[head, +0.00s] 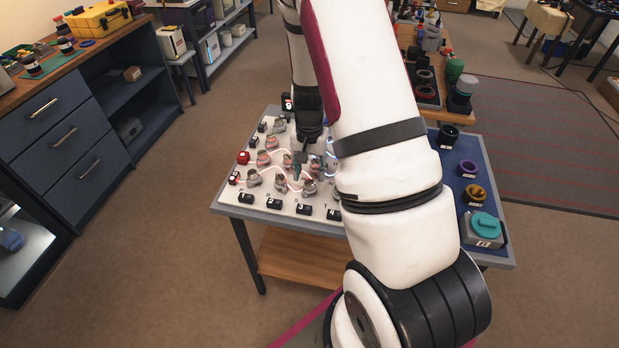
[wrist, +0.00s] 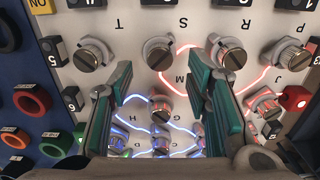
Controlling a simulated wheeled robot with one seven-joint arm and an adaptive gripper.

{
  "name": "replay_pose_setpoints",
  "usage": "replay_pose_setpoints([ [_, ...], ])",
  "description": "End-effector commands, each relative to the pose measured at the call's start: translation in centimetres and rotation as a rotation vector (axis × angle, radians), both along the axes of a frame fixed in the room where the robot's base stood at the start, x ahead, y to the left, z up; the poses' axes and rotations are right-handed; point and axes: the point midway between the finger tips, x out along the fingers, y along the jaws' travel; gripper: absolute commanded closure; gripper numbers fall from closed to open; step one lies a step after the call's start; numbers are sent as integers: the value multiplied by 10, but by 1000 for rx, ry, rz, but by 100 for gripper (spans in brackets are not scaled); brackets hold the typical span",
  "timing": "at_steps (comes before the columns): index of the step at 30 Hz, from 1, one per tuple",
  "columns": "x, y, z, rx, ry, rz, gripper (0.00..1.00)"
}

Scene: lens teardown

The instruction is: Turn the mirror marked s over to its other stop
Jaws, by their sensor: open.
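The mirror marked s (wrist: 158,53) is a round metal knob with a slot, beside its upside-down letter S in the wrist view. It stands upper middle, between the tips of my gripper (wrist: 158,72). The teal-padded fingers are spread apart, with a gap to the knob on each side in the picture. How far the tips are above the knob cannot be told. In the head view my gripper (head: 301,158) points down over the white panel (head: 273,207). Which knob there is s I cannot tell; my arm hides part of the panel.
Similar knobs marked T (wrist: 91,54), R (wrist: 229,54) and M (wrist: 160,107) stand close around. Red and blue-white glowing lines run between knobs. A blue board with rings and a teal-topped box (head: 485,228) adjoins the panel.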

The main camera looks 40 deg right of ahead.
Motion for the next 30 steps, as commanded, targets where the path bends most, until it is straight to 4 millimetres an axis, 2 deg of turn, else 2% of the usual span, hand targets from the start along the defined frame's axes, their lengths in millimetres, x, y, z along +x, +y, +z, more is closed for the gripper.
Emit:
replay_pose_setpoints([
  [1, 2, 0, 12, -2, -5, 1, 55],
  [6, 1, 0, 47, -1, -5, 0, 55],
  [12, 0, 0, 75, -1, -2, -1, 55],
  [18, 0, 0, 85, 0, 0, -1, 55],
  [30, 0, 0, 85, 1, 1, -1, 55],
])
